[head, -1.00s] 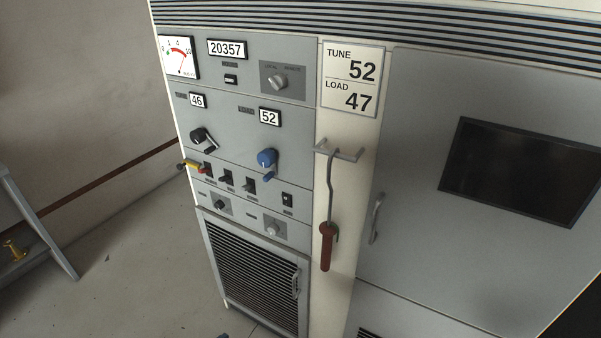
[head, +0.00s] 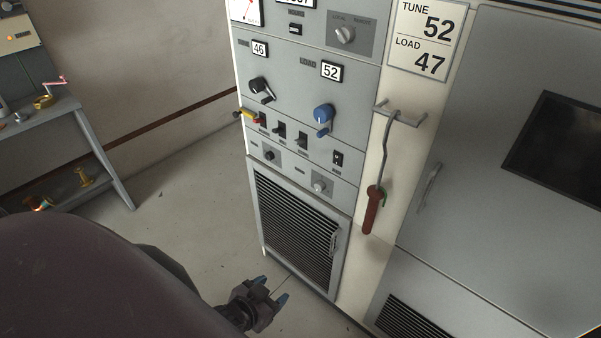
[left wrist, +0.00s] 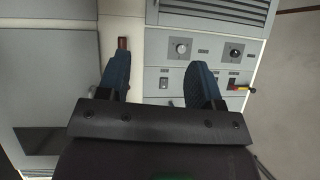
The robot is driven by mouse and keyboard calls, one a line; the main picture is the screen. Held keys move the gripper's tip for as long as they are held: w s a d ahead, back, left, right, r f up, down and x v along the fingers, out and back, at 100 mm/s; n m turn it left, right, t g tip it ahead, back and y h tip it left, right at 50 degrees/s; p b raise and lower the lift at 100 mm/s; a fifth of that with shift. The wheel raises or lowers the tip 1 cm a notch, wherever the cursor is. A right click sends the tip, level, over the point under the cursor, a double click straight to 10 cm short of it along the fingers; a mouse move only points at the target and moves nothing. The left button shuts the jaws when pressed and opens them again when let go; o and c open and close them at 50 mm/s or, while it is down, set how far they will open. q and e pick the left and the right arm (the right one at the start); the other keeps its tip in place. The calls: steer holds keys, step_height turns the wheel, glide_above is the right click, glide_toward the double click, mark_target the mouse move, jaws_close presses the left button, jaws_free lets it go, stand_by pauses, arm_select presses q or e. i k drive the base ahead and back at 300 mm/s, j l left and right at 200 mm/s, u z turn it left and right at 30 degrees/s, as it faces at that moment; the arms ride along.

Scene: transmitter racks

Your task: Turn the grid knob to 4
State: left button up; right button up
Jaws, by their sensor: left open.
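Two small knobs sit low on the grey cabinet panel: a black knob (head: 268,155) and a light grey knob (head: 319,186) to its right. Their labels are too small to read, so I cannot tell which is the grid knob. In the left wrist view the panel appears upside down, with the grey knob (left wrist: 181,47) between the fingers and the black knob (left wrist: 235,53) right of them. My left gripper (head: 272,289) is open and empty, below the knobs in the head view, in front of the louvred door, apart from the panel. My right gripper is not in view.
A black crank (head: 262,90) and a blue crank (head: 323,115) stick out above the knobs. A red-handled hook (head: 372,210) hangs right of them. The louvred door (head: 296,228) has a handle. A bench (head: 85,130) stands at left; floor between is clear.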

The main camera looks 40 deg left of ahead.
mark_target(319, 185)
steer(key=j+u, duration=0.25)
steer(key=j, duration=3.4)
